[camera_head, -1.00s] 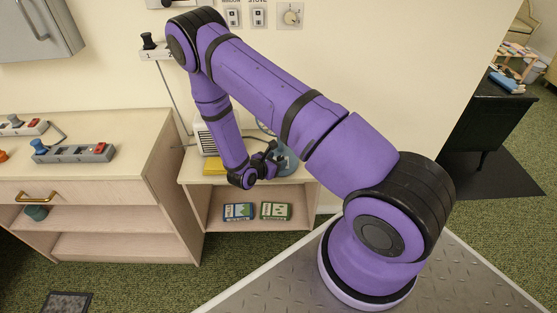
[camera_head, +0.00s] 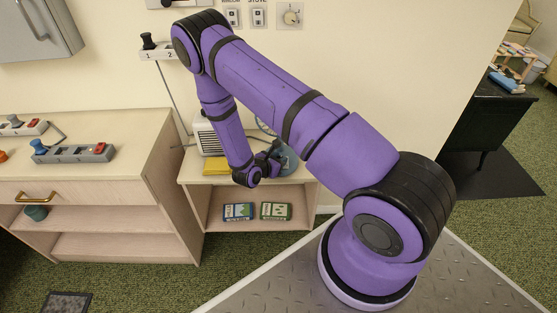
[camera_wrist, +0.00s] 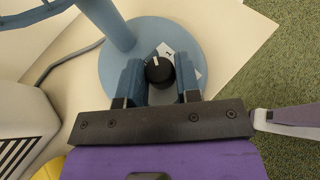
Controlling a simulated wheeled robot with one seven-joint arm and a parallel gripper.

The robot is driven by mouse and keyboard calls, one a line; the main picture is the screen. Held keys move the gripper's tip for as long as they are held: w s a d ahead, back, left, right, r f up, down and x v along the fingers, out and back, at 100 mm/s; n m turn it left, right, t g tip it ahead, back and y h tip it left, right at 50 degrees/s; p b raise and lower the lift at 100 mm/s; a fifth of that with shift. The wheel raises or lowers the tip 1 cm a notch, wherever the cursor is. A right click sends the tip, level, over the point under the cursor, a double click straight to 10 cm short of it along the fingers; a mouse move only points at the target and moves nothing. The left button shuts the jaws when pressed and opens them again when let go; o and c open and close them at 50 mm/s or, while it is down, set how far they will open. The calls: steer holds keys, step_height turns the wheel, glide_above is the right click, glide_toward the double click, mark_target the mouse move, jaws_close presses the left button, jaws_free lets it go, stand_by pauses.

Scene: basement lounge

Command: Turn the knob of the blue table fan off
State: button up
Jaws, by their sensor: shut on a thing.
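The blue table fan (camera_head: 290,160) stands on the small shelf unit, mostly hidden behind my gripper in the head view. In the wrist view its round blue base (camera_wrist: 112,68) and post (camera_wrist: 108,22) show. The black knob (camera_wrist: 158,71) sits on the base, with a white pointer line toward the upper left of the picture and white label patches (camera_wrist: 166,49) beside it. My gripper (camera_wrist: 159,80) is shut on the knob, one finger on each side. The head view shows my gripper (camera_head: 273,160) low at the fan; its fingertips are hard to make out there.
A white slatted box (camera_head: 208,138) and a yellow item (camera_head: 215,166) stand left of the fan. A grey cable (camera_wrist: 70,58) runs from the fan's base. The wooden shelf unit (camera_head: 193,167) has open room on the right. A wooden cabinet (camera_head: 125,130) stands at left.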

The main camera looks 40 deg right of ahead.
steer(key=shift+s+d+n+t+y, duration=0.15)
steer(key=shift+n+t+y, duration=0.6)
steer(key=shift+n+t, duration=0.6)
steer(key=shift+s+n+t+y, duration=0.1)
steer(key=shift+n+t+y, duration=0.65)
steer(key=shift+n+t, duration=0.6)
steer(key=o, duration=0.9)
steer(key=v, duration=1)
steer(key=shift+s+a+r, duration=0.15)
steer(key=shift+s+a, duration=0.05)
steer(key=shift+s, duration=0.15)
